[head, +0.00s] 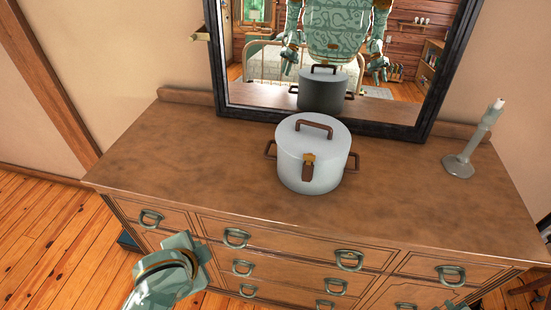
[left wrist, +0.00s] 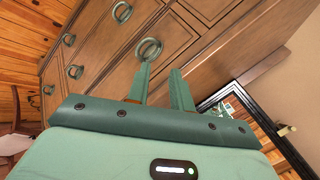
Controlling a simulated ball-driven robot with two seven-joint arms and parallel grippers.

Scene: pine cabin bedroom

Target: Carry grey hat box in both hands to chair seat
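The grey hat box (head: 300,155) stands upright on the wooden dresser top (head: 200,150), in front of the mirror. It is a round drum with a brown top handle, brown side handles and a front clasp. My left gripper (head: 207,256) is in front of the dresser, low and left of the box, apart from it. In the left wrist view its two fingers (left wrist: 161,72) are spread with nothing between them, facing the drawer fronts.
A dark-framed mirror (head: 345,92) behind the box reflects me, a bed and the room. A grey candlestick (head: 458,166) stands on the dresser's right. The dresser top is clear left of the box. Ring pulls (head: 237,238) stick out from the drawers.

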